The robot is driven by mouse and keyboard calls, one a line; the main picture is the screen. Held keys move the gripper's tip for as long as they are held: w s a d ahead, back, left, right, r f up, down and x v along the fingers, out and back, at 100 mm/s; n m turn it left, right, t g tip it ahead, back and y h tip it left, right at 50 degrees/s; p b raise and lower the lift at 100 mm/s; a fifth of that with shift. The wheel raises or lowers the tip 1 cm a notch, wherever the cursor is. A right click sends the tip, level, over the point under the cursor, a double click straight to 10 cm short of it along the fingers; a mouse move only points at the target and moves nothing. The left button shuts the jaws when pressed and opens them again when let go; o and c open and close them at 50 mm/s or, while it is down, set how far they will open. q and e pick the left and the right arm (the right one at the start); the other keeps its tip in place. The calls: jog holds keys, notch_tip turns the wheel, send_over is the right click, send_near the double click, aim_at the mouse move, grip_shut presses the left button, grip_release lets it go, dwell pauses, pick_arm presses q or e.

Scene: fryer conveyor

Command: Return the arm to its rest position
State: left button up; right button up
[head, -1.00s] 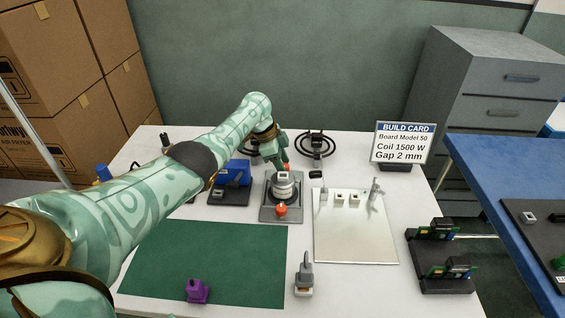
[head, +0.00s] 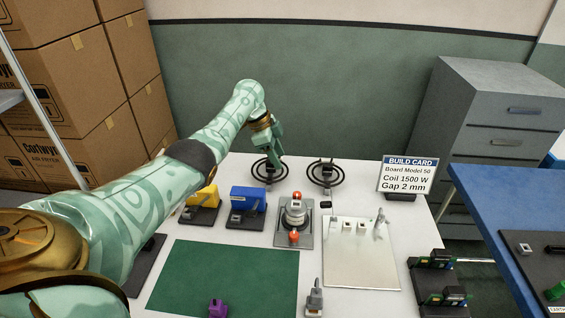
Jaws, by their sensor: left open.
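My left arm (head: 150,200) comes in from the left and reaches over the back of the white table. Its gripper (head: 274,163) points down and is open, with nothing seen between the fingers. It shows in front of the left black coil (head: 266,171); I cannot tell whether it touches it. The grey round device with orange knobs (head: 295,213) stands nearer, to the right of the gripper and apart from it. My right gripper is not in view.
A second coil (head: 325,174), a pale plate (head: 360,265), a green mat (head: 222,278) and a build card (head: 407,175) share the table. Stacked boxes (head: 95,90) stand at the left.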

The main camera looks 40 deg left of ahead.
pick_arm(q)
jog(key=shift+s+a+r, duration=0.1)
jog(key=shift+a+r, duration=0.05)
jog(key=shift+r, duration=0.25)
